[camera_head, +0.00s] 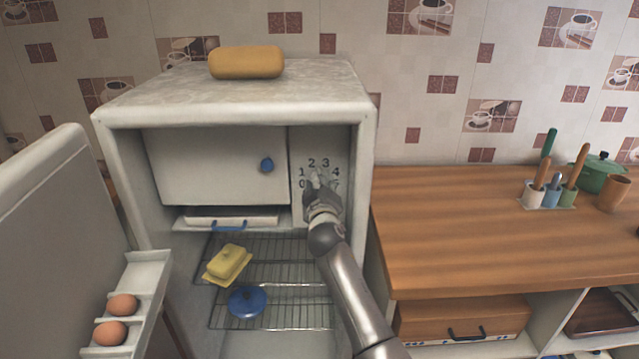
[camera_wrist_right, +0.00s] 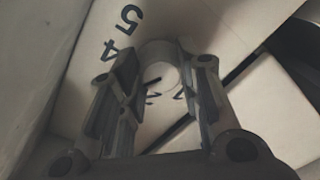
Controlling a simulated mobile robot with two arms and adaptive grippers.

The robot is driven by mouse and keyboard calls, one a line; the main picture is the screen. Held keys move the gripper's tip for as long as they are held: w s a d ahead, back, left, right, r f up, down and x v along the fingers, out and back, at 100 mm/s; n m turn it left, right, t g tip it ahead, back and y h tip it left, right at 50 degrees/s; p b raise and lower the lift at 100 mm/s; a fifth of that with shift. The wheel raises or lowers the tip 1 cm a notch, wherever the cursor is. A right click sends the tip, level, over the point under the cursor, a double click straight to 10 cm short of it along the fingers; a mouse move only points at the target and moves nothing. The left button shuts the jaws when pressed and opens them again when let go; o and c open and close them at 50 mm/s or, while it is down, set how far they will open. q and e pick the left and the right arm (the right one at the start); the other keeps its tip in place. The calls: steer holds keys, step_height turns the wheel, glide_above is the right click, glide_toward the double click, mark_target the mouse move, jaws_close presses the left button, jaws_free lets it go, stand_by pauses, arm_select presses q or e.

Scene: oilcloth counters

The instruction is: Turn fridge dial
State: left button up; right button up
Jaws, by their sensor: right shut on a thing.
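The fridge dial (camera_head: 317,178) is a small pale knob on the panel at the upper right inside the open fridge (camera_head: 235,100). Dark numbers surround it, with 1, 2, 3 and 4 readable in the head view. My right gripper (camera_head: 319,188) is at the dial and covers most of it there. In the right wrist view the round white dial (camera_wrist_right: 162,66) sits between the two fingers of my right gripper (camera_wrist_right: 160,80), which is shut on it. A short dark mark shows on the dial. My left gripper is out of view.
The fridge door (camera_head: 55,240) stands open at the left, with eggs (camera_head: 122,305) in its shelf. A yellow butter dish (camera_head: 228,262) and blue lid (camera_head: 247,301) lie on wire racks. A wooden counter (camera_head: 470,230) adjoins at right.

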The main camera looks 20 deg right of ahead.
steer(key=shift+r+n, duration=0.1)
steer(key=shift+n, duration=0.4)
steer(key=o, duration=1.1)
steer(key=shift+c, duration=0.2)
steer(key=v, duration=1.2)
